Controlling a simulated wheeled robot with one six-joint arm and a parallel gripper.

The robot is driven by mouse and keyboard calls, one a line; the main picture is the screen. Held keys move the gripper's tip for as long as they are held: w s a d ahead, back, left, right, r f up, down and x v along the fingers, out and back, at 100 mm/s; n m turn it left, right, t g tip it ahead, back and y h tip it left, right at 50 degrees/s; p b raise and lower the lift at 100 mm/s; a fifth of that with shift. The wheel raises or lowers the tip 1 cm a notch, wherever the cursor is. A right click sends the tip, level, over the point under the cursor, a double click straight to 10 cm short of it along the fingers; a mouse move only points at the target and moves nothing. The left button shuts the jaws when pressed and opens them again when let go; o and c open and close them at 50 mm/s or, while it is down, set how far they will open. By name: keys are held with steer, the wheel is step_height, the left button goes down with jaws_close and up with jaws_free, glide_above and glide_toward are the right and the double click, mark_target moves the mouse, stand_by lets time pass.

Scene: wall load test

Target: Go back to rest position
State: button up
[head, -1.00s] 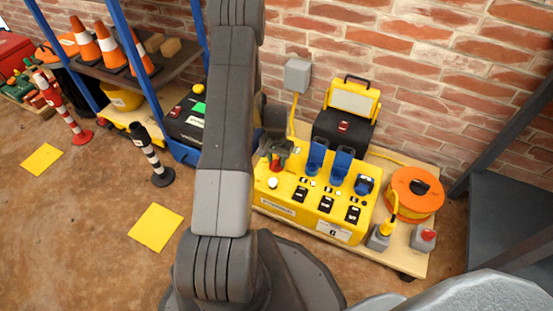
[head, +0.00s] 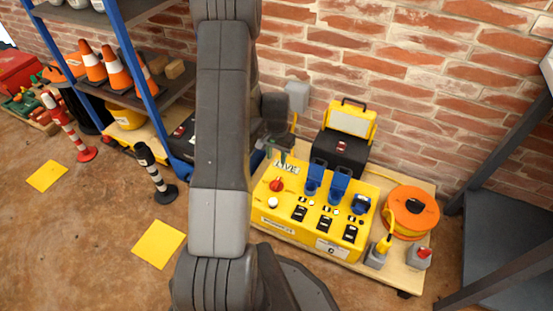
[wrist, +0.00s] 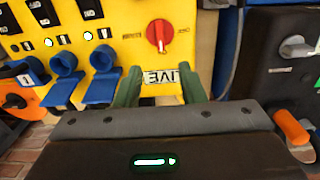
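My gripper (wrist: 161,84) shows two green fingers standing apart in the wrist view, with nothing between them. A yellow panel face with a "LIVE" label (wrist: 165,77) shows behind the gap. The yellow test box (head: 283,226) stands on a wooden board in the head view. Its red knob (head: 276,185) also shows in the wrist view (wrist: 159,36), above and clear of the fingers. In the head view my gripper (head: 281,157) is small and partly hidden by my arm, near the box's back left corner.
A blue-framed shelf (head: 130,60) with orange cones stands at left. A brick wall (head: 400,90) is behind. An orange cable reel (head: 411,212) and a black case (head: 341,150) sit by the box. Striped posts (head: 155,175) stand on the open floor at left.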

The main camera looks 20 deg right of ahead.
mark_target(276, 181)
stand_by(0.3)
step_height(276, 181, down, 14)
steer(key=b, duration=0.4)
steer(key=shift+r+b, duration=0.1)
steer(key=shift+b, duration=0.25)
steer(key=shift+r, duration=0.15)
steer(key=shift+f, duration=0.5)
steer(key=shift+r+n, duration=0.35)
steer(key=shift+n, duration=0.45)
steer(key=n, duration=0.4)
steer(key=shift+n, duration=0.4)
steer(key=shift+n+p, duration=0.35)
steer(key=shift+n, duration=1.55)
